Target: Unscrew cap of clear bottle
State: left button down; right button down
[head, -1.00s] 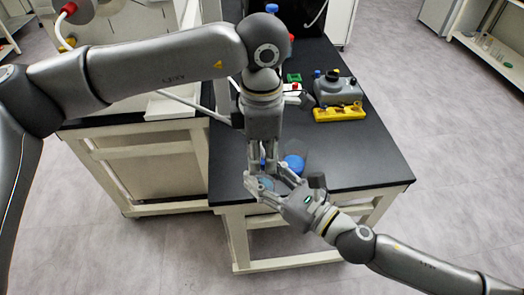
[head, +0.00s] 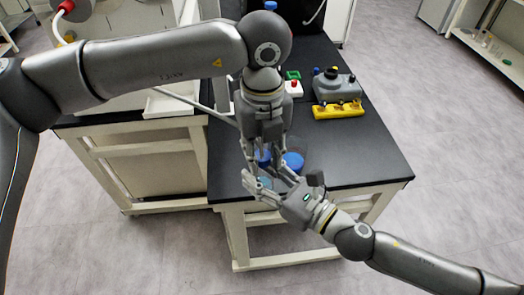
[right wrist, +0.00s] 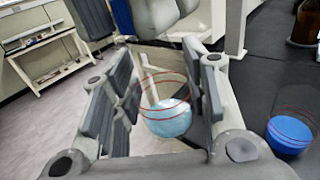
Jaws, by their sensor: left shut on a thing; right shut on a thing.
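The clear bottle (right wrist: 168,108), with pale blue contents and red lines on its wall, is between the fingers of my right gripper (right wrist: 163,80), which is shut on it. In the head view the right gripper (head: 262,177) is at the table's front edge, and the bottle's pale blue contents (head: 264,183) show only in part. My left gripper (head: 261,163) reaches down from above to the bottle's top, shut on the blue cap (head: 263,156). The fingers partly hide the cap. I cannot tell whether cap and bottle are still joined.
Another clear container with blue contents (head: 292,162) stands on the black table (head: 355,160) just right of the grippers; it also shows in the right wrist view (right wrist: 290,133). A grey device (head: 338,87) and yellow rack (head: 338,110) stand farther back. The table's right side is clear.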

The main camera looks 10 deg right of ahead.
pick_arm(q)
jog(key=n, duration=0.7)
jog(key=shift+w+a, duration=0.1)
jog(key=shift+w, duration=0.1)
jog(key=n, duration=0.6)
jog(key=shift+d+n, duration=0.2)
jog(key=shift+n, duration=0.2)
jog(key=shift+s+n, duration=0.1)
jog(key=shift+n, duration=0.7)
jog(key=c, duration=1.1)
grip_release()
jog(key=shift+d, duration=0.1)
jog(key=shift+r, duration=0.15)
